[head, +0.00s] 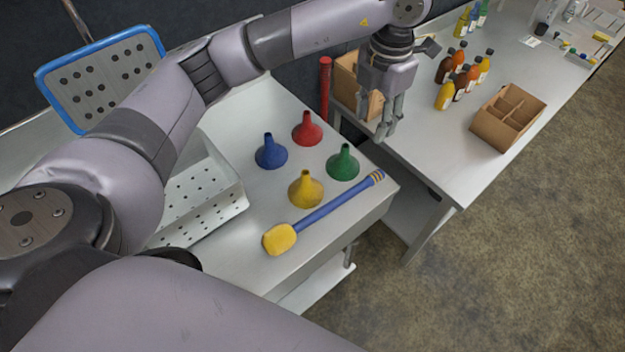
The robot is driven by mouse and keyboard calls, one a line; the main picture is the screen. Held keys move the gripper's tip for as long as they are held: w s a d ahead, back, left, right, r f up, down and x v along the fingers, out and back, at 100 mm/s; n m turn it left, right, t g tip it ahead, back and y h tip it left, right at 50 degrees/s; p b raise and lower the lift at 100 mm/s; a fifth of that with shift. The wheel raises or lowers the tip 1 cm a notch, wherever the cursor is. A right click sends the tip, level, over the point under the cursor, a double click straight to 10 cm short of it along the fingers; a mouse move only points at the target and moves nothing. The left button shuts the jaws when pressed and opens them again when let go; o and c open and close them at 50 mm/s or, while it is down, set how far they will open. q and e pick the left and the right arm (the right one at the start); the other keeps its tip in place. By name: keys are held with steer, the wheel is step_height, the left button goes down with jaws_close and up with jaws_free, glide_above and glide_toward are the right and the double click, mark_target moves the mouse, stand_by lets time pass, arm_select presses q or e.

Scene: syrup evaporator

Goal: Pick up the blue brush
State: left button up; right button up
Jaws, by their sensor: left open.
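The blue brush (325,208) lies on the grey table (262,203), near its front right edge. It has a long blue handle with a banded end at the upper right and a yellow head at the lower left. My left gripper (384,131) hangs above the gap between the two tables, fingers pointing down, beyond the brush's handle end. It is open with nothing seen between its fingers, and apart from the brush. My right gripper is not in view.
Blue (271,153), red (307,129), green (343,163) and yellow (305,190) funnels stand beside the brush. A perforated metal bin (205,205) is at left. The second table (437,150) holds several bottles (445,95) and a divided cardboard box (508,116).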

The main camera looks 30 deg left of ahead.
arm_select(q)
step_height(320, 180, down, 4)
steer(key=b, duration=0.3)
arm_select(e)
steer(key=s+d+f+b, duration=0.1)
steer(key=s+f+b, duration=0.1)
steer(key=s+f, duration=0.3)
arm_select(q)
steer(key=p, duration=0.4)
glide_above(359, 185)
step_height(359, 185, down, 13)
steer(key=shift+s+f, duration=0.15)
steer(key=shift+f, duration=0.05)
step_height(359, 185, down, 5)
steer(key=shift+d+r+p, duration=0.1)
steer(key=shift+r+p, duration=0.1)
steer(key=shift+p, duration=1)
steer(key=shift+f, duration=0.6)
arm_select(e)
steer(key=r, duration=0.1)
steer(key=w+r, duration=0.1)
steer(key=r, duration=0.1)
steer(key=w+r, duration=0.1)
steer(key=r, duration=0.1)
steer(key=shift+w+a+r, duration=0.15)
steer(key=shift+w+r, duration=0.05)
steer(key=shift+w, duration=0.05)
arm_select(q)
steer(key=shift+c, duration=0.4)
